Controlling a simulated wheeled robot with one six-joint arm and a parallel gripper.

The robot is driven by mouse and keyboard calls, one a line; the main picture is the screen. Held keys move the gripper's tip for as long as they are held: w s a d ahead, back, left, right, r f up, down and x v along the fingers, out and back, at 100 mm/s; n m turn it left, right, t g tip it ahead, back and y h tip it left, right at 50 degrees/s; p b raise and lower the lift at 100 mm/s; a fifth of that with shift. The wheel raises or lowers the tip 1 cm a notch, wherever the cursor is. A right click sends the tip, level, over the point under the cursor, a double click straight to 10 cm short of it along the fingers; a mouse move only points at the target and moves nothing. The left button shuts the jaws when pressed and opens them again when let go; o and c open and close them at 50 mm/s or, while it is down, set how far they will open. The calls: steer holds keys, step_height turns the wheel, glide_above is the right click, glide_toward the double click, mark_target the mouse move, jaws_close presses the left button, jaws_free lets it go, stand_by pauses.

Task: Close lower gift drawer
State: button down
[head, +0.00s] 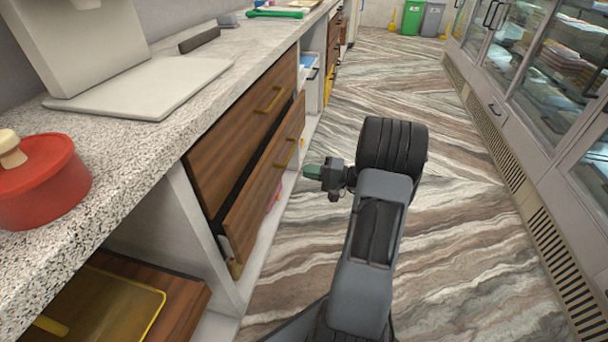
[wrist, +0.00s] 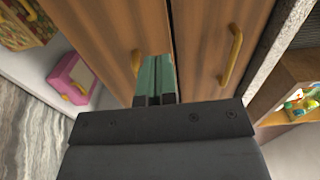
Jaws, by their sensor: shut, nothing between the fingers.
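The lower drawer (head: 262,190) has a brown wooden front and a gold bar handle (head: 286,153). It stands slightly pulled out, with a dark gap along its top edge below the upper drawer (head: 235,138). My gripper (head: 313,171) is shut and empty, pointing at the lower drawer's front from the aisle side. In the wrist view the closed green fingertips (wrist: 155,66) lie over the lower drawer front (wrist: 105,35), near its edge beside the upper drawer front (wrist: 205,45). I cannot tell whether they touch it.
The granite counter (head: 140,150) runs above the drawers and holds a red pot (head: 42,180). An open shelf with a wooden box and yellow tray (head: 105,300) is at the lower left. Glass display cases (head: 540,70) line the right. The marbled floor between is clear.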

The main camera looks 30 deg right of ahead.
mark_target(265, 164)
steer(key=b+x, duration=0.3)
steer(key=x, duration=0.8)
steer(key=shift+w+a, duration=0.15)
steer(key=shift+a, duration=0.15)
